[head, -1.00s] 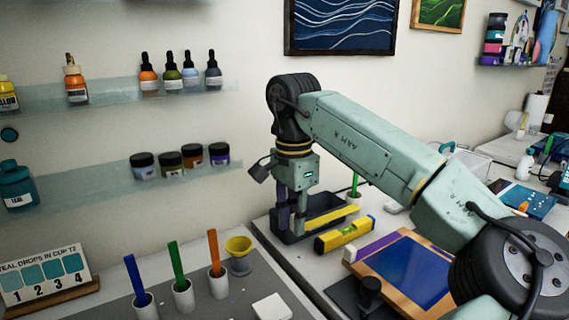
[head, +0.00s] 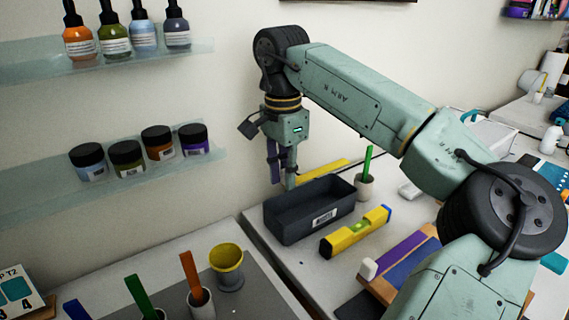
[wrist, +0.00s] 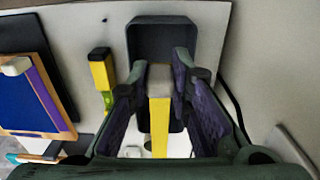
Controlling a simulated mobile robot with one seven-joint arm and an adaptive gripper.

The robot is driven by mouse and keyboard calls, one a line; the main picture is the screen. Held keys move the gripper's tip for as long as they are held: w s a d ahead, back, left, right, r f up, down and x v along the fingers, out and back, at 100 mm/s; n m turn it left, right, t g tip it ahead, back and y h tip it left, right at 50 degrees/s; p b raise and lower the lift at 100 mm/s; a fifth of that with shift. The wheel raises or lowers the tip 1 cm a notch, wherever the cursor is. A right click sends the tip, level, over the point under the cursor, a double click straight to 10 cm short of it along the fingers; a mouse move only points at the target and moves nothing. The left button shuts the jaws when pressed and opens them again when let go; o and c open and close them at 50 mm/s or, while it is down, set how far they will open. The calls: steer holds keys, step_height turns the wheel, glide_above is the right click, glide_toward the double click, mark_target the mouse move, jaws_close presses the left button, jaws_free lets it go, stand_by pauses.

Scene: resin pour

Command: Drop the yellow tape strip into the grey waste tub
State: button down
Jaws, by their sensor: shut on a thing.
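The yellow tape strip (wrist: 160,125) runs between the fingers in the wrist view, with a pale grey-beige end between the fingertips. In the head view the strip (head: 325,171) sticks out to the right of my gripper (head: 283,182), above the tub's far rim. My gripper (wrist: 161,72) is shut on the strip at that end. The dark grey waste tub (head: 302,225) stands on the table just below and in front of the gripper in the head view. In the wrist view the tub (wrist: 163,30) lies behind the strip, partly hidden by the fingers.
A yellow spirit level (head: 355,232) lies beside the tub. A cup with a green stick (head: 364,188) stands behind its right end. A blue panel in a wooden frame (wrist: 35,90) lies farther off. Bottle shelves (head: 110,180) are on the wall at left.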

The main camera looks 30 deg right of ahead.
step_height(320, 180, down, 10)
steer(key=b, duration=0.4)
steer(key=shift+r, duration=0.1)
steer(key=c, duration=1.4)
jaws_free()
steer(key=o, duration=0.4)
steer(key=shift+r, duration=0.15)
